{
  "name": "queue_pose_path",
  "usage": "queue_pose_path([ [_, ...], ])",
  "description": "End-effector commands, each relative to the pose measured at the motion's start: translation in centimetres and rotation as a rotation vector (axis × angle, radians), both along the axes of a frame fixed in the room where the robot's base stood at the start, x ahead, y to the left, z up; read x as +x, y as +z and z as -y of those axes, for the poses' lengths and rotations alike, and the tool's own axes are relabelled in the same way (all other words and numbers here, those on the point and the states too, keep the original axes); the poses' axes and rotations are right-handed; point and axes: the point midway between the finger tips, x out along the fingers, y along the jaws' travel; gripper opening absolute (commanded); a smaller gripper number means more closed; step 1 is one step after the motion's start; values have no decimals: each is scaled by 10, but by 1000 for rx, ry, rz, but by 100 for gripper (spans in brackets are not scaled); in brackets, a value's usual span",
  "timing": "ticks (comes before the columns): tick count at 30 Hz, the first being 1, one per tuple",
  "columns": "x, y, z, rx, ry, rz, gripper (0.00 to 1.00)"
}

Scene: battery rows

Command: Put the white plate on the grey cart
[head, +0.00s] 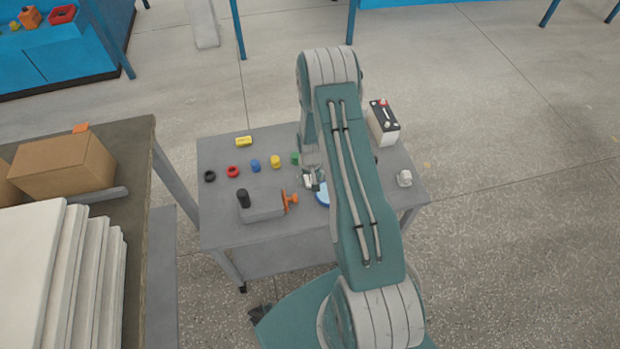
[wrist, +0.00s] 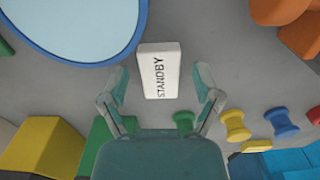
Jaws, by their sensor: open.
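The white plate (wrist: 159,70), a small block marked STANDBY, shows in the wrist view on a grey surface. My gripper (wrist: 161,82) is open, with one finger on each side of the plate and a gap to both. In the head view my gripper (head: 313,181) is low over the middle of the grey cart (head: 225,215), partly behind my arm. I cannot clearly make out the plate there. The plate seems to lie flat on the cart top; its height is hard to tell.
A blue round piece (wrist: 75,25) is close by the plate. An orange handwheel (head: 290,200), small coloured spools (head: 254,165), a battery (head: 383,122) and a white knob (head: 404,178) stand on the cart. A brown table (head: 140,190) with a cardboard box (head: 65,165) is at the left.

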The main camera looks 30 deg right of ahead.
Motion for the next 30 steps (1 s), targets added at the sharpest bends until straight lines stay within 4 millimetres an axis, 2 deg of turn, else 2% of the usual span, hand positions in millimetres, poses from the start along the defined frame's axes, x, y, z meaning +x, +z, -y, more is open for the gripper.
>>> queue_pose_path([
  [5, 1, 10, 0, -1, 0, 2, 82],
  [18, 1, 95, 0, -1, 0, 3, 82],
  [21, 1, 110, 0, -1, 0, 3, 82],
  [28, 1, 129, -2, -1, 3, 5, 82],
  [30, 2, 142, -5, -5, 9, 17, 82],
])
